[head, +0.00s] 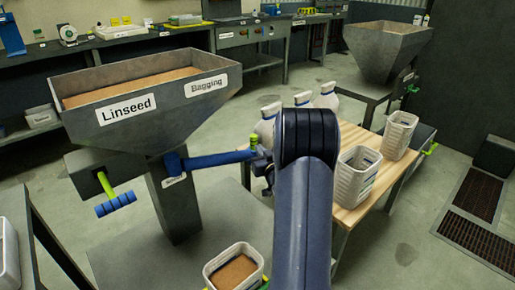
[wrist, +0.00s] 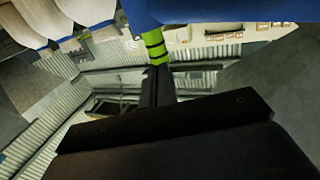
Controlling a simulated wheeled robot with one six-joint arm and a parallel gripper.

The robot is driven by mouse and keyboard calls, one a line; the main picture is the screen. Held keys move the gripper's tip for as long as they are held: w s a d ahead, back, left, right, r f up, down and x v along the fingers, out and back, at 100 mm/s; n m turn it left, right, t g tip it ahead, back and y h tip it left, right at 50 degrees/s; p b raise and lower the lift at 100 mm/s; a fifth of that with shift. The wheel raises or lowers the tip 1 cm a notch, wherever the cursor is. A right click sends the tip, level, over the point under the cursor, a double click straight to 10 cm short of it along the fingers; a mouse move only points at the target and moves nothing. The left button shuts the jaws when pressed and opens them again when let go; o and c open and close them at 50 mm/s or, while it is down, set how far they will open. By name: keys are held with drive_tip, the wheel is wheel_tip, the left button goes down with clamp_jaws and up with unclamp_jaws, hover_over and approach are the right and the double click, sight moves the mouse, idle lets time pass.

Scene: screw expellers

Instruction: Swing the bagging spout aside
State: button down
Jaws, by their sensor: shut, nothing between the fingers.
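The Linseed hopper (head: 150,95) stands at left, with a second label reading "Bagging". The blue bagging spout (head: 218,159) extends right from below it, and its blue surface crosses the top of the wrist view (wrist: 235,11). A yellow-green handle (head: 254,142) is at its outer end; in the wrist view a green bar with dark bands (wrist: 155,45) hangs from the blue part. My gripper (head: 262,165) is shut and empty beside this end, partly hidden by my arm. In the wrist view my dark fingers (wrist: 158,75) reach close to the green bar; contact is unclear.
A blue grip on a green lever (head: 115,204) is at lower left. A tub of seed (head: 234,270) stands below the spout. White bottles (head: 270,122) and empty crates (head: 358,173) stand on a wooden table (head: 345,205) at right. Another hopper (head: 385,50) is behind.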

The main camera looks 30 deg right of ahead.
sight(252, 140)
drive_tip(key=shift+x, duration=1.6)
drive_tip(key=shift+w, duration=0.1)
drive_tip(key=shift+w+d+y, duration=0.1)
drive_tip(key=shift+w+y, duration=0.2)
drive_tip(key=shift+w, duration=0.05)
drive_tip(key=shift+n+y, duration=0.7)
drive_tip(key=shift+y, duration=0.1)
drive_tip(key=w, duration=0.4)
drive_tip(key=shift+w+d, duration=0.15)
drive_tip(key=shift+w, duration=0.05)
drive_tip(key=shift+w+r, duration=0.2)
drive_tip(key=shift+r, duration=0.05)
drive_tip(key=shift+t, duration=0.3)
